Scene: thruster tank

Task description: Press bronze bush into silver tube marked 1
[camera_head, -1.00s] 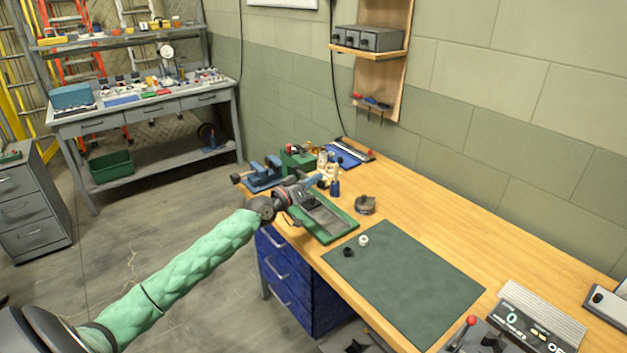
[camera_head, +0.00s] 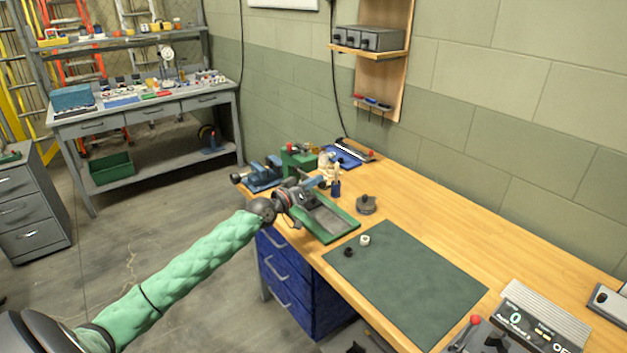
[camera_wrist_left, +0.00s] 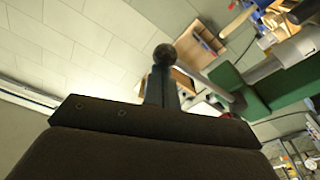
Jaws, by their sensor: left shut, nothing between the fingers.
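My left gripper (camera_head: 314,184) is shut and empty. It is over the far left of the bench, by the green press-like machine (camera_head: 298,160). In the left wrist view its fingers (camera_wrist_left: 163,88) are together, with a round black knob (camera_wrist_left: 165,54) right at their tips; I cannot tell whether they touch it. A green body with a grey bar (camera_wrist_left: 275,62) shows to the right there. A small pale ring (camera_head: 365,240) and a small dark ring (camera_head: 348,252) stand at the mat's far left corner. I cannot make out the bronze bush or the silver tube marked 1.
A green-rimmed tray (camera_head: 340,237) lies in front of the gripper. A blue vise (camera_head: 262,174) is left of the machine. A dark round part (camera_head: 366,204) stands behind the tray. The dark green mat (camera_head: 410,285) is mostly bare. A grey device (camera_head: 535,325) is at bottom right.

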